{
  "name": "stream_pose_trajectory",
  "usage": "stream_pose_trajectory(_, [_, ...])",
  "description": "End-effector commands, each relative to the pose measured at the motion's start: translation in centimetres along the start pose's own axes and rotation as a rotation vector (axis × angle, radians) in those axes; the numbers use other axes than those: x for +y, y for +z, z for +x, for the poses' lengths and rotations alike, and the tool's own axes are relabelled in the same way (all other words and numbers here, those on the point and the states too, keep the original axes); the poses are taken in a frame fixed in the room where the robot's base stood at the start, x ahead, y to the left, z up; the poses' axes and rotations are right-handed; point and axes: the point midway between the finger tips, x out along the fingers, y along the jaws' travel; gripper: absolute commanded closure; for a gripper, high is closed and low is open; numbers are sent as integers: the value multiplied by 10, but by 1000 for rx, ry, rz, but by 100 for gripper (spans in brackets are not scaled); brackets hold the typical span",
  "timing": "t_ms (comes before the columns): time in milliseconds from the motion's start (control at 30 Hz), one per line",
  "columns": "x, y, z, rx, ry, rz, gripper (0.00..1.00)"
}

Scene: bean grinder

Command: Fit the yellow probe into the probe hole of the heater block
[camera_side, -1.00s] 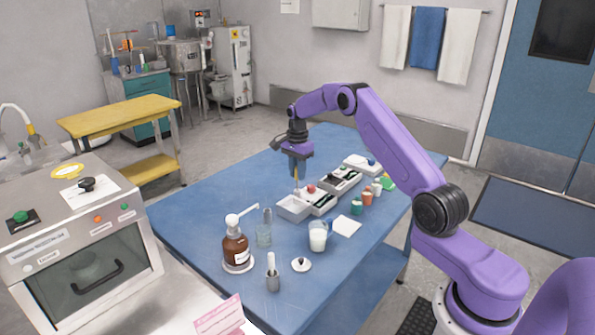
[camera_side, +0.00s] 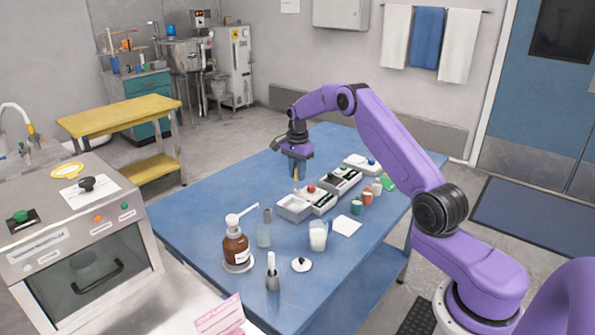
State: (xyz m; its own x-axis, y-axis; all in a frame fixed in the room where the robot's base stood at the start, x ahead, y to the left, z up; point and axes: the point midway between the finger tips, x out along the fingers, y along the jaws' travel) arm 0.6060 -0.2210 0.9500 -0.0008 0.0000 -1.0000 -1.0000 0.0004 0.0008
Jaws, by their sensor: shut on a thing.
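Just below and in front stands a grey-white open box (camera_side: 294,207), in a row with other low white units. I cannot tell for sure which unit is the heater block. The probe hole is too small to make out. Whether the probe's lower end touches anything cannot be told.
A unit with a red knob (camera_side: 311,189) stands beside the box. Small capped jars (camera_side: 356,207) stand to its right. A brown pump bottle (camera_side: 236,248), a glass (camera_side: 264,235) and a milky beaker (camera_side: 318,236) stand nearer. The table's left part (camera_side: 200,200) is clear.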

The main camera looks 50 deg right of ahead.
Motion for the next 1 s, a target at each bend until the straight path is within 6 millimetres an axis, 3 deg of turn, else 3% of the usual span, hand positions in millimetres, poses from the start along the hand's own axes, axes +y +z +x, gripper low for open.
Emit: stream_pose_trajectory(1000, [0,0,8,0,0,0,100])
